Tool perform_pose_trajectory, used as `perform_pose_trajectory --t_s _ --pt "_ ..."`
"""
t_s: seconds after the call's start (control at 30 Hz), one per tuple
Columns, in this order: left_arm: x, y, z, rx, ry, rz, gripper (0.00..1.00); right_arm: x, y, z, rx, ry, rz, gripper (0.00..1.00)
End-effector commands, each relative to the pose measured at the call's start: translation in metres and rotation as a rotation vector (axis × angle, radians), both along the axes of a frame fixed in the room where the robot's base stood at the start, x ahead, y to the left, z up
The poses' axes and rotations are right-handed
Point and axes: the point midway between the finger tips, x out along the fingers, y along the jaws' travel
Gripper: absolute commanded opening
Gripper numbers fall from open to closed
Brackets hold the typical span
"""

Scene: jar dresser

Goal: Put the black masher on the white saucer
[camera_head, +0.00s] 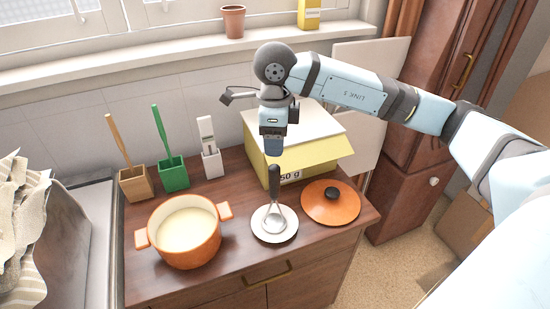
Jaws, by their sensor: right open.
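The black masher (274,184) shows as a utensil with a black handle and a shiny metal head. Its head is over the white saucer (288,237) and appears to rest on it, with the handle pointing up and back. The saucer is on the brown dresser top, near the front edge. My right gripper (273,150) points down just above the top of the handle. It is open, and no grip on the handle shows. Its narrow fingers are hard to make out. My left gripper is out of view.
An orange pot (184,258) with pale contents stands left of the saucer. Its orange lid (330,212) lies at right. A yellow box (318,164) stands behind. Wooden (136,184), green (173,175) and white (212,163) utensil holders line the back left.

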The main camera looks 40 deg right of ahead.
Motion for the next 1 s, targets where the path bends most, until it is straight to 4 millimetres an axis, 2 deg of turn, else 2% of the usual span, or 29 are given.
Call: perform_pose_trajectory --t_s 0.13,0.27,0.37,0.43,0.5,0.57,0.6,0.7,0.77,0.87,0.97,1.0 --pt "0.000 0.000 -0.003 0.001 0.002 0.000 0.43 0.000 0.001 0.015 0.002 -0.001 0.000 0.56" --pt "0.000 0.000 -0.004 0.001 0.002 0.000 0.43 -0.005 0.020 0.005 0.084 0.032 0.025 0.56" --pt "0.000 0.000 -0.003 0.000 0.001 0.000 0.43 -0.019 0.062 -0.019 0.284 0.108 0.062 0.56" --pt "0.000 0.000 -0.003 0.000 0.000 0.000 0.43 -0.035 0.103 -0.035 0.495 0.186 0.073 0.56" --pt "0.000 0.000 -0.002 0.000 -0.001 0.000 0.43 -0.053 0.145 -0.044 0.737 0.276 0.050 0.56" --pt "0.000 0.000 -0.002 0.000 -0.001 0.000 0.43 -0.065 0.174 -0.045 0.943 0.352 -0.001 0.56" --pt "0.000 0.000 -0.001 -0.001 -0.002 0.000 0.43 -0.071 0.191 -0.043 1.075 0.403 -0.049 0.56" --pt "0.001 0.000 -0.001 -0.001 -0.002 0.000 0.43 -0.077 0.219 -0.037 1.395 0.527 -0.226 0.56" --pt "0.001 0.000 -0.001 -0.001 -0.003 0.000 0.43 -0.075 0.227 -0.034 1.570 0.598 -0.372 0.56" --pt "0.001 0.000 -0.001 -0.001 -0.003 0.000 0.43 -0.062 0.226 -0.042 1.823 0.709 -0.678 0.56" --pt "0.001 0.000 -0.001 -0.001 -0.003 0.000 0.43 -0.048 0.211 -0.068 2.010 0.805 -1.056 0.56" --pt "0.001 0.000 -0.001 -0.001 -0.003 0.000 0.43 -0.044 0.202 -0.086 2.062 0.838 -1.229 0.56"
